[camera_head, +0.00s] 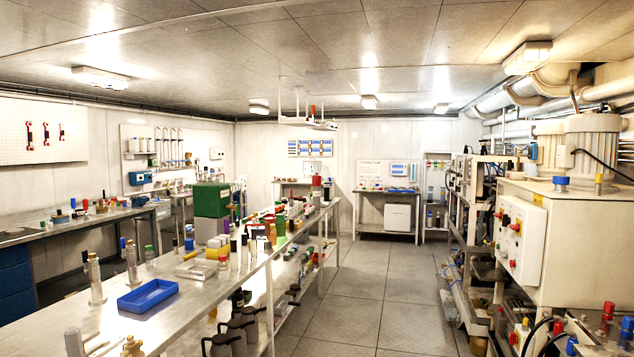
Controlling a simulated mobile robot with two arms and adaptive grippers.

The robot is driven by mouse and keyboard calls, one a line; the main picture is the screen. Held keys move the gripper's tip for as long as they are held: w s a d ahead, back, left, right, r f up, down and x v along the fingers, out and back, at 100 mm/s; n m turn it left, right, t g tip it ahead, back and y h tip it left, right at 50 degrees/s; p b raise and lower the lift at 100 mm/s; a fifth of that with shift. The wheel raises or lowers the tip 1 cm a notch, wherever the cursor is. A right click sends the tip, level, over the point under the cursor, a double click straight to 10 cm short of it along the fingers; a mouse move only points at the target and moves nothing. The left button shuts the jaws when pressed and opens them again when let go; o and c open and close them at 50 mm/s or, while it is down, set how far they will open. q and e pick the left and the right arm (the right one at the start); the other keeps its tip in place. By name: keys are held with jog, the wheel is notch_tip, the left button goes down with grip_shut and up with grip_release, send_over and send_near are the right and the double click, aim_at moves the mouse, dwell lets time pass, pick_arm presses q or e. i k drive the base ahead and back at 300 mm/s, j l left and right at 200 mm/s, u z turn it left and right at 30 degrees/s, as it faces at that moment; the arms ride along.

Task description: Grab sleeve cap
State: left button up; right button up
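I cannot tell which item is the sleeve cap. Several small capped cylinders stand upright on the long metal bench (190,318). A metal cylinder (95,280) and a second metal cylinder (132,264) stand on its left side. A blue tray (148,297) lies near the bench's front and looks empty. A grey cylindrical piece (74,343) and a brass-coloured piece (132,346) are cut by the bottom edge. Neither of my grippers is in view.
A green box (210,200) stands farther along the bench. A side bench (70,225) runs along the left wall. Machinery with a white control box (520,240) fills the right side. The tiled floor aisle (375,280) between is clear. Dark jugs (235,335) sit on the lower shelf.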

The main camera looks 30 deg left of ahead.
aim_at(316, 180)
jog(key=i+j+u, duration=0.2)
jog(key=i, duration=0.7)
jog(key=i+u, duration=0.2)
jog(key=i, duration=0.7)
jog(key=i+l+u, duration=0.2)
jog(key=i, duration=0.65)
jog(key=i+u, duration=0.1)
jog(key=i, duration=0.65)
jog(key=i+l, duration=0.1)
jog(key=i, duration=0.65)
jog(key=i+u, duration=0.15)
jog(key=i, duration=0.6)
jog(key=i+j+u, duration=0.2)
jog(key=i, duration=0.6)
jog(key=i+l+u, duration=0.1)
jog(key=i+u, duration=0.15)
jog(key=i, duration=0.5)
jog(key=i+l+u, duration=0.2)
jog(key=i, duration=0.55)
